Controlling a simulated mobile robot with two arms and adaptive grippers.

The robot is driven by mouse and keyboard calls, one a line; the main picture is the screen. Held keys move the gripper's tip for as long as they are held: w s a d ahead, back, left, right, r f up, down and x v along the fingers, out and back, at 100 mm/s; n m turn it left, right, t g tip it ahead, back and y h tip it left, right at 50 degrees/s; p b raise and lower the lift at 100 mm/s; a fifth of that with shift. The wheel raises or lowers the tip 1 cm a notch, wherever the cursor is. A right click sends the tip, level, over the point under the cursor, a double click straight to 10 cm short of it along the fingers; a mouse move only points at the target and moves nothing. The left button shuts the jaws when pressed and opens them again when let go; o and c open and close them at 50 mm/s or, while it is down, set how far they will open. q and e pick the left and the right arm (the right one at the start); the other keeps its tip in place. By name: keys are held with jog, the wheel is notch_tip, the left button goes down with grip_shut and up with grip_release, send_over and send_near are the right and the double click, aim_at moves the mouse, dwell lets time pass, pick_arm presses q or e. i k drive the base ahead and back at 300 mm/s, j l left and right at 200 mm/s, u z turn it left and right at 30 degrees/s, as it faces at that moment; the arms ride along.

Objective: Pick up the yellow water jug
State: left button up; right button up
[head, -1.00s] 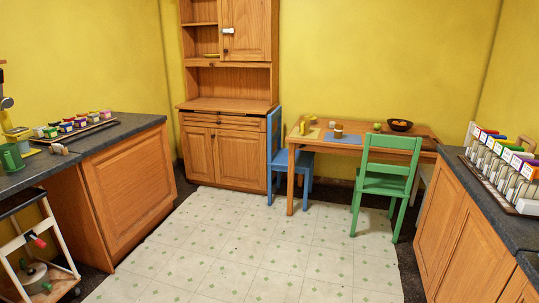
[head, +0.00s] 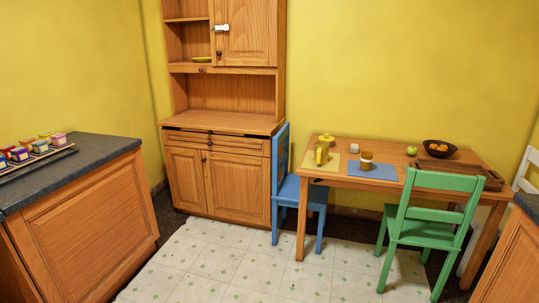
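A yellow vessel (head: 321,153), which looks like the water jug, stands upright at the left end of the wooden table (head: 345,184) in the head view. It is on or beside a pale yellow placemat (head: 316,164). A second yellow shape (head: 327,139) shows just behind it; I cannot tell whether it is part of the same thing. Neither of my grippers is in view.
A blue chair (head: 288,189) stands at the table's left end, a green chair (head: 430,230) in front at the right. The table also holds a brown-and-white mug (head: 366,161) and fruit bowl (head: 439,149). Counters flank the clear tiled floor (head: 240,265).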

aim_at(321, 148)
jog(key=i, duration=1.8)
